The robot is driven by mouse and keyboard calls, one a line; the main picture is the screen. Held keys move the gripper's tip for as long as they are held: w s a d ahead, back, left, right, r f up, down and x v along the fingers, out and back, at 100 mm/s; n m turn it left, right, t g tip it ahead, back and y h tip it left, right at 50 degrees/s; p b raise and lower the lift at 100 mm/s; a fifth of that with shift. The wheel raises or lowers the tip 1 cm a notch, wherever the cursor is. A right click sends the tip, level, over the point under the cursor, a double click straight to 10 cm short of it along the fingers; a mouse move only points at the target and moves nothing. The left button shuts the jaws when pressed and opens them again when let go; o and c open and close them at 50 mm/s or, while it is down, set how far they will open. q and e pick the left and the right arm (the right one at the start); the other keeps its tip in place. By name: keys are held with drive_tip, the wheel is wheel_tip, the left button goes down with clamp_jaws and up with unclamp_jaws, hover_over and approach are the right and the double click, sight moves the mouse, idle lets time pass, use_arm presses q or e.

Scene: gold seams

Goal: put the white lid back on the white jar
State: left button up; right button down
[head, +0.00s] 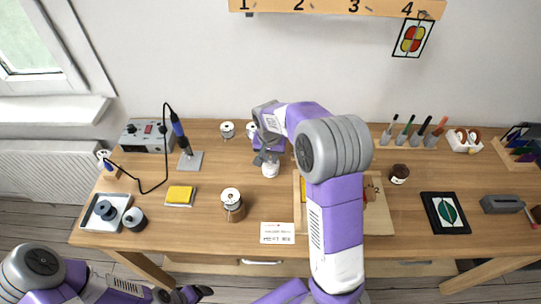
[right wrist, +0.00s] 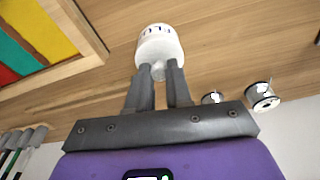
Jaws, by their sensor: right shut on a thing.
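The white jar (head: 271,171) stands on the wooden bench, left of the wooden tray. In the right wrist view the jar (right wrist: 158,32) shows dark letters on its side. My right gripper (head: 267,157) is directly above the jar. In the wrist view its two fingers (right wrist: 160,72) are shut on the small pale knob of the white lid (right wrist: 160,54). The lid is at the jar's mouth, in line with it; I cannot tell whether it is fully seated. My left gripper (head: 188,295) is low at the bottom left, away from the jar; its opening is unclear.
A wooden tray (head: 379,222) lies right of the jar, partly behind my right arm. A yellow sponge (head: 180,196) and a white card (head: 277,233) lie left and in front.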

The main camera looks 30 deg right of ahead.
drive_tip(key=shift+c, duration=2.4)
unclamp_jaws()
drive_tip(key=shift+r+p, duration=3.05)
drive_tip(key=shift+r, duration=0.45)
drive_tip(key=shift+f, duration=0.1)
